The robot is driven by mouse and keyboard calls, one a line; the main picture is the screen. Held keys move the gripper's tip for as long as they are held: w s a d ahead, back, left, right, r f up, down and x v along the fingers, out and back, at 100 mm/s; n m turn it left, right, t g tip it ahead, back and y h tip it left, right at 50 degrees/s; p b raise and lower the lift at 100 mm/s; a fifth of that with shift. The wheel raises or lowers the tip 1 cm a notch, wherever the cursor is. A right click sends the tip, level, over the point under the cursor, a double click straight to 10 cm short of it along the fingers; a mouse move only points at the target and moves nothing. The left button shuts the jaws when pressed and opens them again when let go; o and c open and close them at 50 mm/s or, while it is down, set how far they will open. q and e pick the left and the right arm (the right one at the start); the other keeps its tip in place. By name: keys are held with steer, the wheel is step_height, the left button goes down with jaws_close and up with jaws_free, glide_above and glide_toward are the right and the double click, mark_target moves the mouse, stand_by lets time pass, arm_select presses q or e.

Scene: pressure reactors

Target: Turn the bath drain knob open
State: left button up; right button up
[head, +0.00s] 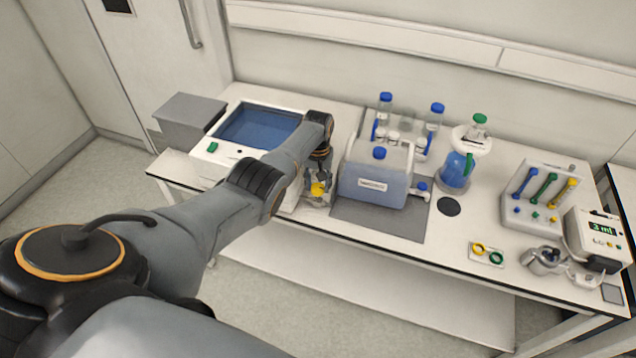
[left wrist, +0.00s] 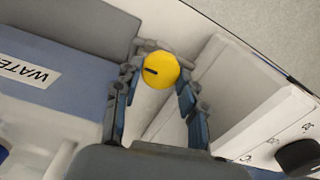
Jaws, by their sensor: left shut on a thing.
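The bath (head: 228,167) is a white box filled with blue liquid at the left of the bench. A yellow knob (head: 318,189) with a black line shows near the bench's front edge, between the bath and the blue-grey water container. It also shows in the left wrist view (left wrist: 161,70), with its line pointing left. My left gripper (head: 319,175) reaches down to the knob. In the left wrist view its fingers (left wrist: 160,78) stand on both sides of the knob and are shut on it. My right gripper is not in view.
The water container (head: 375,182) stands close to the right of my left gripper on a grey mat (head: 420,228). Several blue-capped bottles stand behind it. A blue flask (head: 457,170), a valve panel (head: 540,195) and a meter reading 3 ml (head: 598,238) are farther right.

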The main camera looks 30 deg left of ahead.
mark_target(318, 186)
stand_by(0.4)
arm_select(q)
steer(key=o, duration=1.2)
steer(key=shift+c, duration=0.2)
step_height(318, 186, up, 12)
